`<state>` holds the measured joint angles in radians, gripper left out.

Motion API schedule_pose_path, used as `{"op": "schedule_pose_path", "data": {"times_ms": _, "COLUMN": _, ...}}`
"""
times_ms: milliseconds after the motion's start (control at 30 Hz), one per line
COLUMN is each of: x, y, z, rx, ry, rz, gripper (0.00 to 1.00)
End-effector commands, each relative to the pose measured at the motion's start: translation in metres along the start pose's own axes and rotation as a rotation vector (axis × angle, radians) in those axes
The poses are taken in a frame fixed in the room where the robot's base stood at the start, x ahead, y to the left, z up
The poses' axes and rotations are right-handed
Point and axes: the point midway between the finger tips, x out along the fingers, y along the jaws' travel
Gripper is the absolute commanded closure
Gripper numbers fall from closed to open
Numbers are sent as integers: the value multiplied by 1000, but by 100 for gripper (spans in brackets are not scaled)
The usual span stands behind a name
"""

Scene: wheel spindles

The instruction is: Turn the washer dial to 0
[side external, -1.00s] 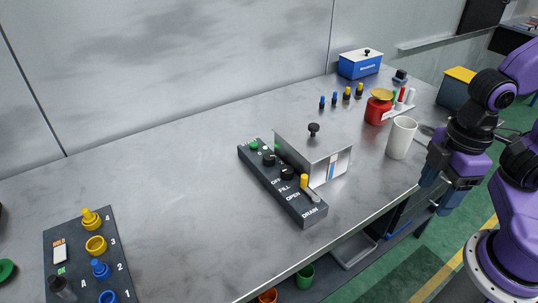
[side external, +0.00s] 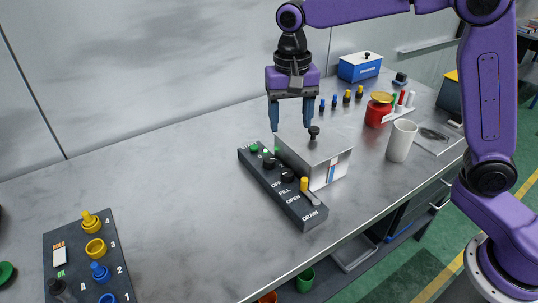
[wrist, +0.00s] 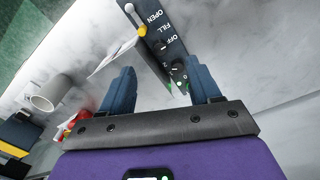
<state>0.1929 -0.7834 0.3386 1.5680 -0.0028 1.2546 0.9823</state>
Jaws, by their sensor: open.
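The dark control panel (side external: 262,182) lies on the table with the labels OFF, FILL, OPEN and DRAIN. Its far black knob (side external: 269,162) appears to be the washer dial; its setting is unreadable here. In the wrist view a dark dial (wrist: 178,72) with small numbers beside it shows near the right finger; the pointer is too small to read. A second black knob (side external: 288,176) and a yellow-tipped lever (side external: 304,184) sit nearer the front. My gripper (side external: 290,128) is open and empty, pointing down above and behind the panel's far end, touching nothing.
A grey box with a black-knobbed lid (side external: 314,150) stands beside the panel, close to the fingers. A white cup (side external: 401,140), red jar (side external: 378,110) and blue box (side external: 360,66) stand to the right. Another button board (side external: 75,262) lies front left. The table between is clear.

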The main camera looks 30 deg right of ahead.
Motion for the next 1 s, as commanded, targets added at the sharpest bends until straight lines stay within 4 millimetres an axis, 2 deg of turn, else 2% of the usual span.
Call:
{"op": "schedule_pose_path", "data": {"times_ms": 33, "x": 1, "y": -8, "z": -14, "rx": 76, "ry": -2, "rz": 3, "gripper": 38}}
{"op": "schedule_pose_path", "data": {"times_ms": 200, "x": 4, "y": -25, "z": -57, "rx": 344, "ry": -8, "rz": 11, "gripper": 38}}
{"op": "schedule_pose_path", "data": {"times_ms": 433, "x": 9, "y": -32, "z": -99, "rx": 628, "ry": -13, "rz": 19, "gripper": 38}}
{"op": "schedule_pose_path", "data": {"times_ms": 567, "x": 10, "y": -32, "z": -110, "rx": 703, "ry": -13, "rz": 20, "gripper": 38}}
{"op": "schedule_pose_path", "data": {"times_ms": 767, "x": 21, "y": -31, "z": -112, "rx": 726, "ry": -15, "rz": 24, "gripper": 38}}
{"op": "schedule_pose_path", "data": {"times_ms": 1000, "x": 60, "y": -30, "z": -111, "rx": 724, "ry": -16, "rz": 26, "gripper": 38}}
